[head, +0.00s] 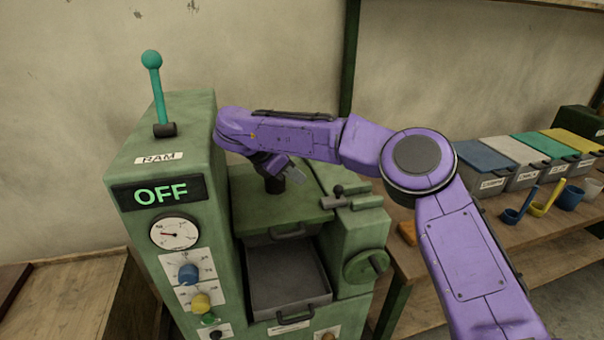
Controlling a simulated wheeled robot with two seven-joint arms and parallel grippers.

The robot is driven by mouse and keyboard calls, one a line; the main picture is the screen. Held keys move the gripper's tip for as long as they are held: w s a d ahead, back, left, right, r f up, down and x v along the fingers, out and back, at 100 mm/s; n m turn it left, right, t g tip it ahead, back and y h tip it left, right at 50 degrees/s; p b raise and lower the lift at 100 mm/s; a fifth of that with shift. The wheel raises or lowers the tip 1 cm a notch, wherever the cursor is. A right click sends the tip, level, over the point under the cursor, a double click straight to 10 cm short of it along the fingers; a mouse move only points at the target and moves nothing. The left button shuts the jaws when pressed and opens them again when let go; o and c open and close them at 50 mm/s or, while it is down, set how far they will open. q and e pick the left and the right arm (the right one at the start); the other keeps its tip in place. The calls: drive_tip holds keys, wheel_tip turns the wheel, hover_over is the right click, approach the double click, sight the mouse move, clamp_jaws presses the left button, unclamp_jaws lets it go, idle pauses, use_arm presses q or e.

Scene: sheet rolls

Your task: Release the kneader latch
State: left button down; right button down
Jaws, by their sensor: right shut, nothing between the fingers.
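The green kneader (128,165) stands at centre left. Its display reads OFF. What looks like the latch (345,202), a grey bar with a small black knob, lies on the right side of the machine's top, beside the green lid (300,208). My right gripper (292,175) is above the lid, left of and behind the latch, apart from it. It is shut and empty. A dark stub (274,184) shows just under the gripper; I cannot tell whether they touch. My left gripper is not in view.
A teal-knobbed lever (154,85) rises upright above the RAM label. A grey tray (288,280) sits in the machine's front, with a green handwheel (367,267) to its right. The wooden bench (475,235) at right holds lidded bins, scoops and cups.

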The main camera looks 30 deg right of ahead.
drive_tip(key=p, duration=0.2)
approach(324, 202)
drive_tip(key=d, duration=0.1)
drive_tip(key=d+f, duration=0.1)
drive_tip(key=d, duration=0.1)
drive_tip(key=shift+s, duration=0.2)
drive_tip(key=d+p, duration=0.1)
drive_tip(key=d, duration=0.1)
drive_tip(key=shift+d+f+p, duration=0.2)
drive_tip(key=shift+d+p, duration=0.1)
drive_tip(key=shift+p, duration=0.1)
drive_tip(key=shift+d+f, duration=0.2)
drive_tip(key=shift+d, duration=0.3)
drive_tip(key=shift+f, duration=0.1)
